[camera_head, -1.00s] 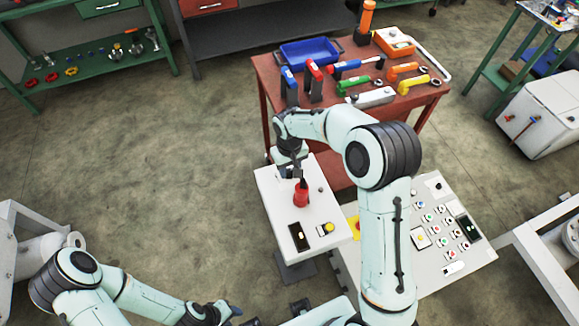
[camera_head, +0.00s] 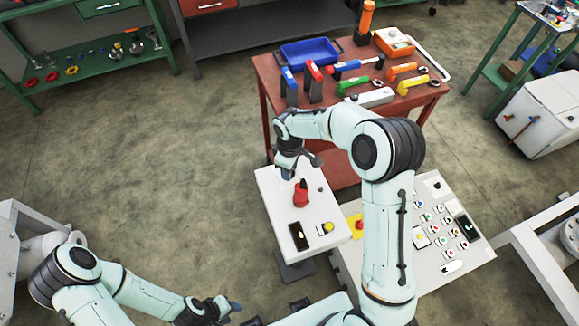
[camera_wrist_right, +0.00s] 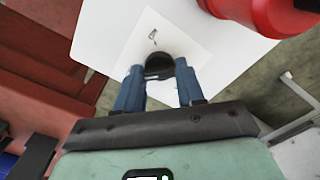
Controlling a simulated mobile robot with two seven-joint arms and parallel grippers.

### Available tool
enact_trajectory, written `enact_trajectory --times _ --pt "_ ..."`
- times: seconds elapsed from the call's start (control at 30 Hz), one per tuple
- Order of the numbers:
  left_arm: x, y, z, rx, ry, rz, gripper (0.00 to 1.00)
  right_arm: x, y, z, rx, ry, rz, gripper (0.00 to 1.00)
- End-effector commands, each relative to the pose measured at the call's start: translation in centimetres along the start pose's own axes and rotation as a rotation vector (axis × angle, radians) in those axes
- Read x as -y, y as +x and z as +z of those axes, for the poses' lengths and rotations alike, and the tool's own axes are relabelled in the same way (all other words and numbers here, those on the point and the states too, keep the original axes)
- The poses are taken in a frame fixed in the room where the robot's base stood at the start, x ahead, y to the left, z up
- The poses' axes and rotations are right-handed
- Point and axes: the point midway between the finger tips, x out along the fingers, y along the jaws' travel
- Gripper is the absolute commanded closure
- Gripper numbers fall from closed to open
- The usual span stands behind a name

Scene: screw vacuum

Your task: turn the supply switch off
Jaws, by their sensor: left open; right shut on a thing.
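The supply switch appears to be the black round knob (camera_wrist_right: 158,64) on a pale square plate of the white stand top, with a small mark beside it. My right gripper (camera_wrist_right: 158,80) has its two blue fingers on either side of the knob and is shut on it. In the head view my right gripper (camera_head: 288,172) is at the back left part of the white stand (camera_head: 273,192), and its wrist hides the knob. My left gripper (camera_head: 224,306) is open and empty at the bottom, well away from the stand.
A red part with a black top (camera_head: 301,194) stands close to my right gripper. A black panel (camera_head: 299,237) and a yellow button (camera_head: 326,228) are in front. A button console (camera_head: 443,265) stands to the right, and a red-brown tool table (camera_head: 267,75) behind.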

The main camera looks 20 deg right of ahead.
Motion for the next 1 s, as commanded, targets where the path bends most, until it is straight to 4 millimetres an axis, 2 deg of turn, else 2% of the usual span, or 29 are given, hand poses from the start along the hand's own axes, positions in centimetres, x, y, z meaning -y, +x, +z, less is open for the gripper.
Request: enact_trajectory --times 0.53,0.57,0.6,0.63,1.0 --pt "-0.03 -0.05 -0.03 0.0 0.0 0.0 0.57 -0.04 -0.08 -0.05 -0.001 -0.025 0.002 0.92" --pt "-0.03 -0.05 -0.03 0.0 0.0 0.0 0.57 -0.04 -0.08 -0.05 -0.001 -0.025 0.002 0.52" --pt "-0.03 -0.05 -0.03 0.0 0.0 0.0 0.57 -0.04 -0.08 -0.04 -0.001 -0.024 0.002 0.39" --pt "-0.03 -0.05 -0.03 0.0 0.0 0.0 0.57 -0.04 -0.07 -0.04 -0.001 -0.024 0.002 0.36" --pt "-0.05 -0.09 -0.05 -0.001 0.0 0.0 0.57 -0.05 -0.63 -0.06 -0.002 -0.022 0.002 0.36"
